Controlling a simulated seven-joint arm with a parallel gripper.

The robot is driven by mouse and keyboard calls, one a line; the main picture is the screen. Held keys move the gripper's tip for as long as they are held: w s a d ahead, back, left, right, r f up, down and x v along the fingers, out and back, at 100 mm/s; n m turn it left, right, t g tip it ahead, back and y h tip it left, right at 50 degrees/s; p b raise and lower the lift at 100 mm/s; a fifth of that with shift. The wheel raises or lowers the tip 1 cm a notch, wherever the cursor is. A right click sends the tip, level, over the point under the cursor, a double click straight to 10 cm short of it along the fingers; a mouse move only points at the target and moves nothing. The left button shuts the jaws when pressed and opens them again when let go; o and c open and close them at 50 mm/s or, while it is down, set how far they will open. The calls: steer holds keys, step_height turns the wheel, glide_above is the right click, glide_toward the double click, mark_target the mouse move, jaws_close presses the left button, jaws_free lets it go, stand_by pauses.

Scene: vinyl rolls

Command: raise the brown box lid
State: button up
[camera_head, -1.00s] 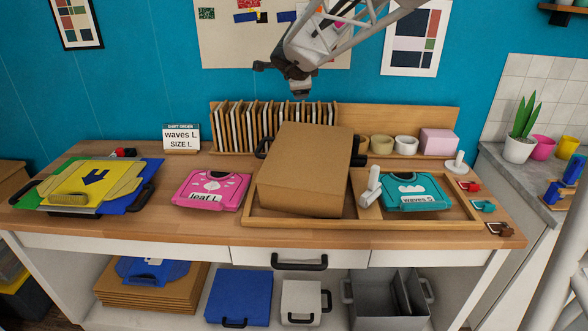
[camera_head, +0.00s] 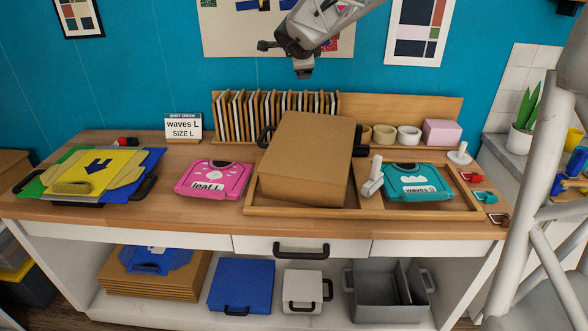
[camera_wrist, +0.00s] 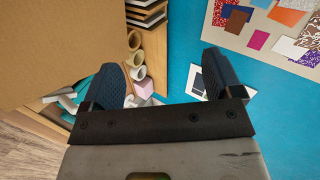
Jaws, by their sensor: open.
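The brown box (camera_head: 305,185) stands on the wooden tray at the middle of the table, with its flat brown lid (camera_head: 312,135) tilted toward me and looking closed. Dark handles show at its left (camera_head: 265,137) and right (camera_head: 358,138) sides. My gripper (camera_head: 303,74) hangs above and behind the box, apart from it. In the wrist view my gripper (camera_wrist: 165,85) has its two dark blue fingers wide apart with nothing between them. A large brown face of the box (camera_wrist: 60,45) fills the upper left there.
A pink screen (camera_head: 213,180) lies left of the box. A rack of upright boards (camera_head: 262,117) and several rolls (camera_head: 408,135) stand behind.

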steer(key=w+r, duration=0.3)
steer(key=w, duration=0.8)
stand_by(1.7)
steer(key=shift+r, duration=0.1)
stand_by(0.5)
steer(key=v, duration=0.9)
stand_by(0.6)
stand_by(0.4)
